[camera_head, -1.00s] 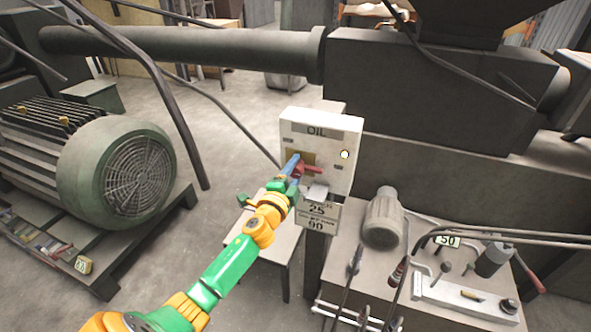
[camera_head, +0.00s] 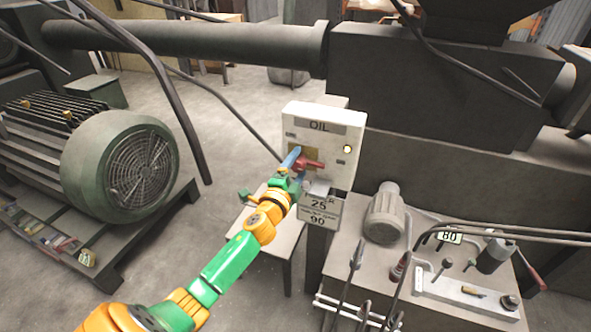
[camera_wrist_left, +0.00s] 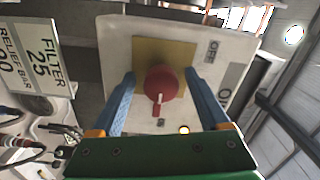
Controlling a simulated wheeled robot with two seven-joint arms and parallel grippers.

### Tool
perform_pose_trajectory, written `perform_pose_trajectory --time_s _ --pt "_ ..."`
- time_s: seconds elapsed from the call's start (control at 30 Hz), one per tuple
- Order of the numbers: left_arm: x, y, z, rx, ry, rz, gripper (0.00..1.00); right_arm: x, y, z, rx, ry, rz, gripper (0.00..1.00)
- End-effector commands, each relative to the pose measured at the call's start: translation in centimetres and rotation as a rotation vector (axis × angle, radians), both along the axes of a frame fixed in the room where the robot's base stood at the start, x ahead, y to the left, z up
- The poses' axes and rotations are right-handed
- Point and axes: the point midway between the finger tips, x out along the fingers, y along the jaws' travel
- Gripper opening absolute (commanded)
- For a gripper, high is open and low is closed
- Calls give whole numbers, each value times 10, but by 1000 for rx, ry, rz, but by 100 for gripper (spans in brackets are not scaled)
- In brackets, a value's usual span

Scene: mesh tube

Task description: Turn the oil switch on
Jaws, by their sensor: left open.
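The oil switch is a red rotary knob (camera_head: 312,164) on a yellow plate, on a white box labelled OIL (camera_head: 300,113). Its handle points right in the head view. In the wrist view the red knob (camera_wrist_left: 160,84) shows face-on with its handle pointing down, and an OFF label (camera_wrist_left: 213,50) lies to the upper right. My left gripper (camera_head: 294,160) is open, its blue fingers on either side of the knob; whether they touch it is unclear. A round lamp (camera_head: 347,149) on the box glows yellow. My right gripper is not in view.
A sign (camera_head: 319,212) reading FILTER 25 and 90 hangs below the box. A large green motor (camera_head: 120,165) stands at left. A bench (camera_head: 440,290) with a small motor, hoses and levers is at lower right. A thick pipe (camera_head: 190,47) runs behind.

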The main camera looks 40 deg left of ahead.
Motion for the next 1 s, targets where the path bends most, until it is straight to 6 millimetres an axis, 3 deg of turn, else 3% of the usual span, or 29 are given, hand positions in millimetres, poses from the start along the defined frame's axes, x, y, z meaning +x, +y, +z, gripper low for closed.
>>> perform_pose_trajectory --time_s 0.2,0.4,0.87,0.97,1.0 --pt "-37 -9 -2 2 4 -2 79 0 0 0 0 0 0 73" --pt "-61 -15 -1 0 3 -1 79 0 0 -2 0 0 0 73" --pt "-65 -16 -1 -1 4 0 79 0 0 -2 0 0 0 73" --pt "-67 -15 -30 -54 63 7 79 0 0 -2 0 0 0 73" --pt "-70 -15 -57 -106 120 15 79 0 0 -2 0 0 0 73"
